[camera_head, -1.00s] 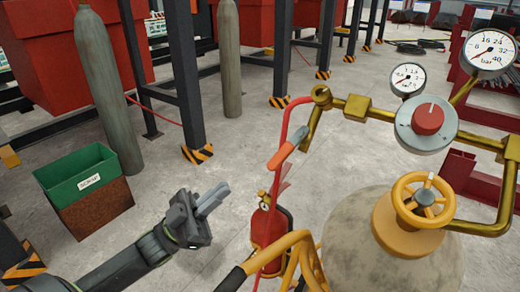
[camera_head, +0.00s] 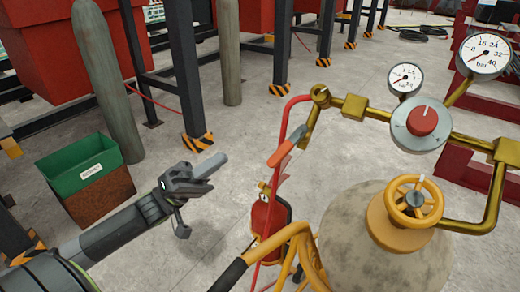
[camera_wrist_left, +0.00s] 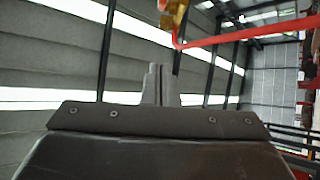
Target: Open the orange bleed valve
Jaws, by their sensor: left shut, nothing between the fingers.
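The bleed valve's orange lever (camera_head: 287,147) slants down to the left from the brass pipe end, by the red hose. My left gripper (camera_head: 222,160) is left of the lever, apart from it, fingers closed and empty, pointing right toward it. In the left wrist view the closed fingers (camera_wrist_left: 160,84) point up the picture. An orange-yellow part (camera_wrist_left: 173,14), perhaps the valve, and the red hose (camera_wrist_left: 245,34) show beyond them. My right gripper is not in view.
A tank with a yellow handwheel (camera_head: 414,200), a red regulator knob (camera_head: 422,120) and two gauges stand at right. A red extinguisher (camera_head: 268,215) is below the lever. A green bin (camera_head: 80,170), grey cylinders and dark posts stand left. Floor between is clear.

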